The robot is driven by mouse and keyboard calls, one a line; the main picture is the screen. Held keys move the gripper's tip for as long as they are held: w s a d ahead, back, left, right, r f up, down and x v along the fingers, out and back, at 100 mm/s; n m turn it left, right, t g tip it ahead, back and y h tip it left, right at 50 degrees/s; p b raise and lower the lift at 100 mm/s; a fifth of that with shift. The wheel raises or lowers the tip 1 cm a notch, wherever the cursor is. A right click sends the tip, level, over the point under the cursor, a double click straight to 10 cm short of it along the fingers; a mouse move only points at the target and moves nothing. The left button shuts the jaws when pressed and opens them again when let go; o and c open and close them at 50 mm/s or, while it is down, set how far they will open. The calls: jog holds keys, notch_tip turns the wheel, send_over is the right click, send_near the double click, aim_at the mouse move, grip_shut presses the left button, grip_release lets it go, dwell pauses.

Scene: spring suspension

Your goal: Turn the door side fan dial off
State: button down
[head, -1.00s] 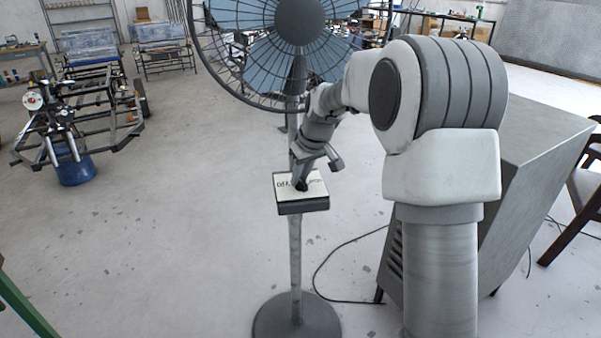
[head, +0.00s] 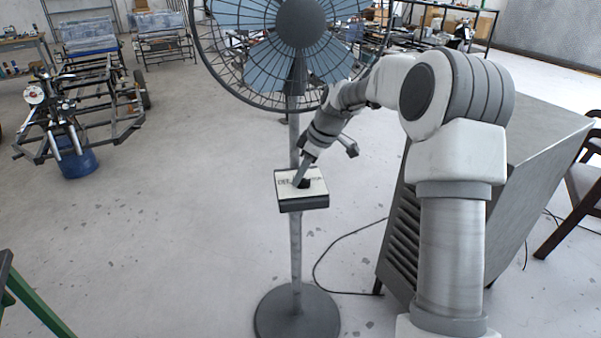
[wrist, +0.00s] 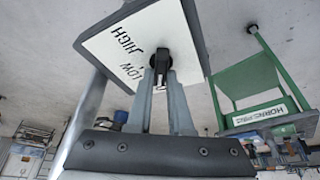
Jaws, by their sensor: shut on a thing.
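The pedestal fan (head: 301,25) stands in front of me, with a control box (head: 303,203) on its pole. The box's white top has a black dial, and my gripper (head: 301,178) reaches down onto it from the upper right. In the wrist view the dial (wrist: 160,56) sits between the tips of my gripper (wrist: 161,74), which is shut on it. The words HIGH and LOW show on the white label (wrist: 112,48) beside the dial.
A grey metal cabinet (head: 530,150) stands right of my arm, with a wooden chair (head: 585,190) beyond it. A black cable (head: 325,262) lies on the floor. A wheeled frame (head: 110,105) is at the left. Floor left of the fan is clear.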

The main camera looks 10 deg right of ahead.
dwell(0.4)
jog(key=c, duration=0.8)
grip_release()
jog(key=p+v, duration=0.3)
jog(key=v, duration=1.4)
jog(key=shift+r, duration=0.25)
